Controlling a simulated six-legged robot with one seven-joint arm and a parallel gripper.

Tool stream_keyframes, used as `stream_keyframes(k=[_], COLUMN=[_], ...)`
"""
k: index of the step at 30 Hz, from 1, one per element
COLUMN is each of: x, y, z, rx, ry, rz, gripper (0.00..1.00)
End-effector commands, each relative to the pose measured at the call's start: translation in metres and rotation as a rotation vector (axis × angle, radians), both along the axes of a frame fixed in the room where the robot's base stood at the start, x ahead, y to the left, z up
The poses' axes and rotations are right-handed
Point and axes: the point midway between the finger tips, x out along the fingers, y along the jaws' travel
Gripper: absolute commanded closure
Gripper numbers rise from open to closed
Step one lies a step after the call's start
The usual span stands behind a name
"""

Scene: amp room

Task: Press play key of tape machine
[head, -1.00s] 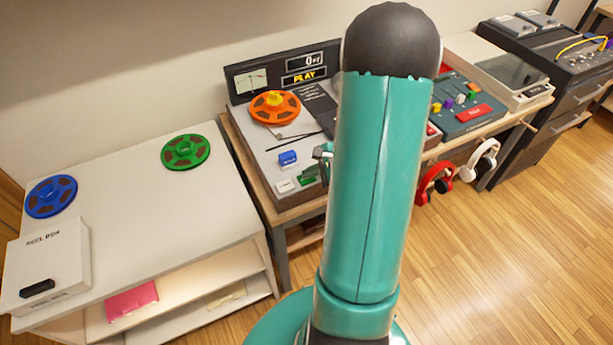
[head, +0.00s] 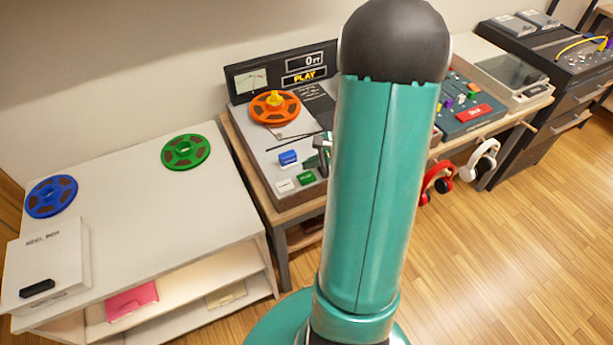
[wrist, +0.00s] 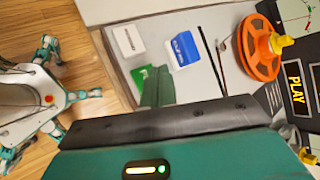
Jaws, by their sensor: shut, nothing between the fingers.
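The tape machine (head: 262,160) stands on a wooden bench with an orange reel (head: 275,107) on its left side. Its display panel (head: 304,77) reads "PLAY" in amber under "0 FT". Near its front are a green key (head: 306,178), a white key (head: 285,186) and a blue key (head: 288,158). In the wrist view, the green key (wrist: 140,74) is partly hidden by my fingers. My gripper (head: 322,150) is shut and empty, up and right of the green key in the head view; it also shows in the wrist view (wrist: 158,84). The green key's lettering is too small to read.
A white table (head: 120,215) at left holds blue (head: 51,196) and green (head: 186,151) reels and a reel box (head: 45,265). A mixer (head: 466,105) and headphones (head: 481,160) are right of my arm. Wooden floor is clear at right.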

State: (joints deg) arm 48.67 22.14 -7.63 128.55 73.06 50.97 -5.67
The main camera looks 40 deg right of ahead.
Motion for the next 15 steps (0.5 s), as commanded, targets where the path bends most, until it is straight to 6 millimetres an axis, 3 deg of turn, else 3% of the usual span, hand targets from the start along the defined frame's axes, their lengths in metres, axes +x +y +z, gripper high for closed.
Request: stream_keyframes(k=[9, 15], x=[0.0, 0.0], y=[0.0, 0.0], z=[0.028, 0.03], rx=[-0.003, 0.0], ry=[0.0, 0.002], rz=[0.0, -0.001], gripper=[1.0, 1.0])
